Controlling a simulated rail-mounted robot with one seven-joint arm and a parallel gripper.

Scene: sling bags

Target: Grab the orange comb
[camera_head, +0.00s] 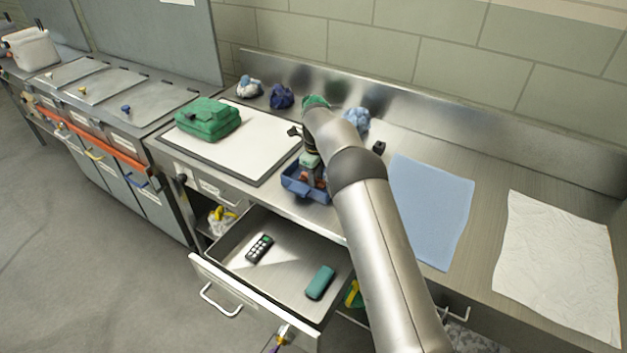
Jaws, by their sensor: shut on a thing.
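My gripper (309,172) reaches down into a small blue open bin (296,186) on the steel counter, just right of the white board. It is shut on a small reddish-orange thing (306,181) between its fingers, inside the bin. This thing is too small and too covered by my gripper and the bin wall to make out its shape, so I cannot tell for sure that it is the orange comb. No other orange comb shows in view. My arm hides the counter behind and to the right of the bin.
A green bag (208,119) lies on the white board (262,150). An open drawer (283,264) below holds a dark remote (260,248) and a teal case (320,283). Crumpled cloths (281,97) line the back. A blue cloth (432,208) and white sheet (556,262) lie right.

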